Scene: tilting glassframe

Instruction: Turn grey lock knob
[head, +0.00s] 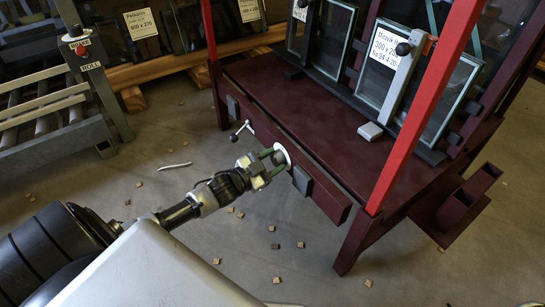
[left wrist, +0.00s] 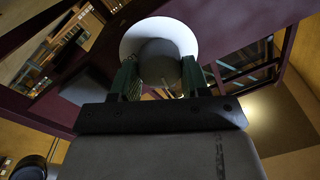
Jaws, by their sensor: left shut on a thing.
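The grey lock knob (left wrist: 160,62) is a round dark grey knob in front of a white disc (left wrist: 158,30) in the left wrist view. In the head view the white disc (head: 283,152) sits on the front rail of the dark red frame, and the knob is mostly hidden by my gripper. My left gripper (head: 272,160) reaches the rail from the left. Its green fingers stand on either side of the knob, shut on it; the fingers also show in the left wrist view (left wrist: 160,80). My right gripper is out of view.
A small lever handle (head: 241,130) sticks out of the rail left of the disc. The dark red frame (head: 290,105) holds glass panes with labels and red posts. A roller stand (head: 50,110) is at upper left. Small wooden blocks lie scattered on the grey floor.

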